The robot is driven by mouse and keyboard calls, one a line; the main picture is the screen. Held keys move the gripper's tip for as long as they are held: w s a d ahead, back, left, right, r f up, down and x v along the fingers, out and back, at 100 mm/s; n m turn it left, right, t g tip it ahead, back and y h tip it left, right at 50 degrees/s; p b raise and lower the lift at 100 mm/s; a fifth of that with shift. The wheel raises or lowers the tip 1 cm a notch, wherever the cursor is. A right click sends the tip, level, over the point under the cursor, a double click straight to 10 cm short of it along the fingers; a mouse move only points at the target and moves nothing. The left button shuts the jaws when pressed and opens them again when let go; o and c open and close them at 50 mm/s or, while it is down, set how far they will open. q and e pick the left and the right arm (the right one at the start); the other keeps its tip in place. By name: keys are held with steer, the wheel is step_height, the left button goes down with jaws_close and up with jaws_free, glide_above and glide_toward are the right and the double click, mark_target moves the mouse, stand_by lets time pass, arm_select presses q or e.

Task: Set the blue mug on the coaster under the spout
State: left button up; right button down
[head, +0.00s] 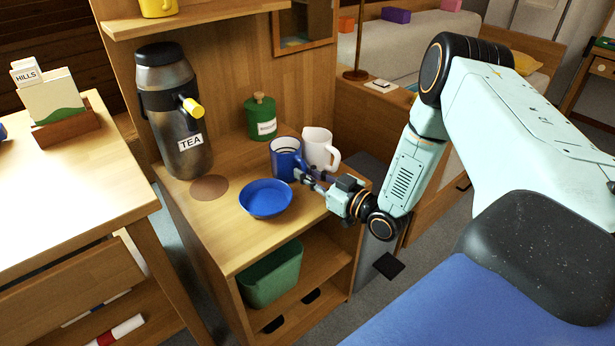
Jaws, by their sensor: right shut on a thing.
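The blue mug (285,152) stands upright on the wooden cabinet top, near its right side. My right gripper (299,174) is at the near right side of the mug and is shut on it; the fingertips are small and partly hidden against the mug. The round brown coaster (209,188) lies flat and bare at the left of the cabinet top. My left gripper does not show.
A blue bowl (266,199) sits between the coaster and the mug, nearer the front edge. A white jug (319,148) stands close to the mug's right. A green canister (260,117) is behind. A green bin (271,276) is on the shelf below.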

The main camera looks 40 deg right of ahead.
steer(key=c, duration=1.7)
jaws_free()
steer(key=shift+f, duration=0.1)
steer(key=o, duration=0.3)
steer(key=shift+a, duration=0.1)
